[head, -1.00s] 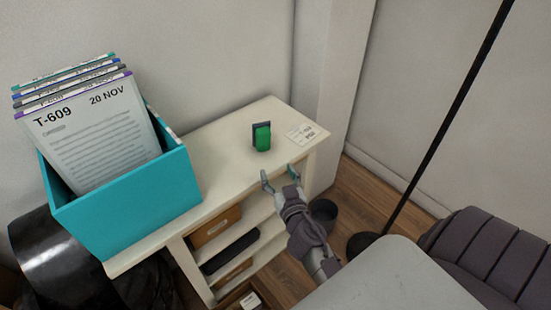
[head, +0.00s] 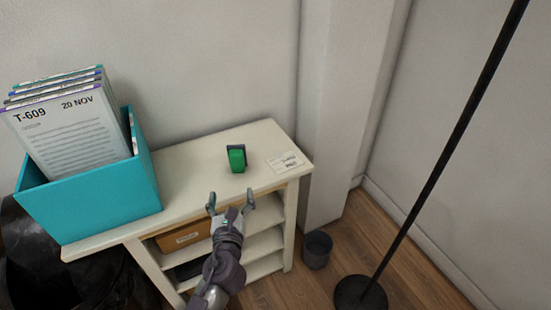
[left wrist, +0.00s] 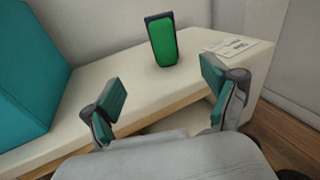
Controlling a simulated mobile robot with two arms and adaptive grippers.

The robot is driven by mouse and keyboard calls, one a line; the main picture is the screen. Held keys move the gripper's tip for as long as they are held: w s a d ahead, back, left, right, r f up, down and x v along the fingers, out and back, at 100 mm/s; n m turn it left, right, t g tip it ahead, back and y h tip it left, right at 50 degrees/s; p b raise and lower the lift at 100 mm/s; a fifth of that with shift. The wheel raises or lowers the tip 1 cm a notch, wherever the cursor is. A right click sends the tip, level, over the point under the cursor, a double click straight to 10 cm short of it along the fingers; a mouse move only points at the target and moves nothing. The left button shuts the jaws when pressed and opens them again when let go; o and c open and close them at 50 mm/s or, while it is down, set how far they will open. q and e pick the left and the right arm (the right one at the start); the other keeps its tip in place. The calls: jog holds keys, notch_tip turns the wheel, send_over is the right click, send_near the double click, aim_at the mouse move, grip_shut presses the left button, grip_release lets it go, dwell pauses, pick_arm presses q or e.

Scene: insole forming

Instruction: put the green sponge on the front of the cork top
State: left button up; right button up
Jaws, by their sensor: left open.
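The green sponge (head: 237,160), a green block with a dark grey back, stands upright on the cream shelf unit's top. It also shows in the left wrist view (left wrist: 163,45), beyond the fingers and between them. My left gripper (head: 231,203) is open and empty, in front of the shelf's front edge, with its fingers pointing toward the sponge and a gap between them. In the left wrist view its two teal-padded fingers (left wrist: 165,92) are wide apart. I see no cork top in these frames. My right gripper is not in view.
A teal box (head: 95,195) of upright folders (head: 70,130) stands on the shelf top's (head: 190,180) left end. A paper card (head: 286,162) lies right of the sponge. A dark bin (head: 317,250) and black pole (head: 430,170) stand on the floor at right. The shelf top between box and sponge is clear.

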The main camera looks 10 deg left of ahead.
aim_at(235, 154)
pick_arm(q)
jog(key=shift+m+t, duration=0.3)
jog(key=shift+m, duration=0.1)
jog(key=w, duration=0.2)
jog(key=w+r, duration=0.1)
jog(key=w, duration=0.2)
jog(key=w+a+r, duration=0.1)
jog(key=w, duration=0.2)
jog(key=shift+w+r, duration=0.1)
jog(key=shift+r, duration=0.15)
jog(key=shift+w+a+r+b, duration=0.1)
jog(key=shift+w+a+b, duration=0.1)
jog(key=shift+w, duration=1.25)
jog(key=shift+w+a+r+b, duration=0.1)
jog(key=shift+w+a+b, duration=0.1)
jog(key=shift+w, duration=1.25)
jog(key=c, duration=1.1)
jog(key=shift+c, duration=0.2)
